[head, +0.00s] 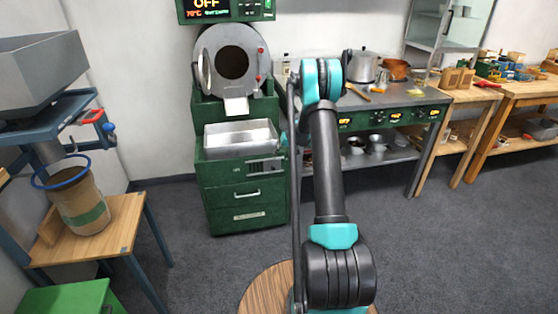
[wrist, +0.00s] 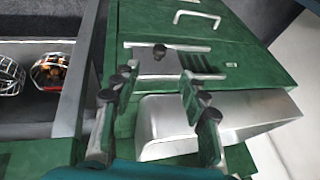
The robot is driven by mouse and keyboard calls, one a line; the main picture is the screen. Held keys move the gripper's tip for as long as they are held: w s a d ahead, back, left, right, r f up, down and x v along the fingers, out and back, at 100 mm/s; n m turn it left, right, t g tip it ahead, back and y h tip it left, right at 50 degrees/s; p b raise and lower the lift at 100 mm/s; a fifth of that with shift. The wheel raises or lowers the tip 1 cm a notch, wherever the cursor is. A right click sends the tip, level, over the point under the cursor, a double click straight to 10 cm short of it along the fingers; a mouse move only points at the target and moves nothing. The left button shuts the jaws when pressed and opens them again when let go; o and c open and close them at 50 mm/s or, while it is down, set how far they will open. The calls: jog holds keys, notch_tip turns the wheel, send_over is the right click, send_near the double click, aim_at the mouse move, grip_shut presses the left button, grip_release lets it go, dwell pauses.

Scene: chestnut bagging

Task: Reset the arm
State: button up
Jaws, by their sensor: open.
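My arm (head: 326,165) rises in the middle of the head view and bends over toward the green roasting machine. My gripper (wrist: 157,80) shows in the wrist view with its two dark green fingers spread apart and nothing between them. In the head view it is not clearly visible. The green machine (head: 246,212) has a round drum opening, a metal tray (head: 240,137) and drawers. In the wrist view the metal tray (wrist: 215,112) lies behind and right of the fingers, and the drawer front (wrist: 155,20) is beyond them.
A counter (head: 390,98) with a pot (head: 363,66) stands right of the machine. Wooden benches stand farther right. The grey floor at right is clear.

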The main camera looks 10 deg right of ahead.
jog(key=shift+s+d+r, duration=0.1)
jog(key=shift+r, duration=0.15)
jog(key=s+a+r+h, duration=0.1)
jog(key=s+a+r, duration=0.2)
jog(key=s+r, duration=0.65)
jog(key=s+a+r, duration=0.3)
jog(key=s+r, duration=0.3)
jog(key=s, duration=0.7)
jog(key=s+a+f+h, duration=0.1)
jog(key=s+a, duration=0.1)
jog(key=s, duration=2.7)
jog(key=shift+f+n+h, duration=0.3)
jog(key=shift+f+h, duration=0.05)
jog(key=shift+h, duration=0.05)
jog(key=shift+a, duration=0.1)
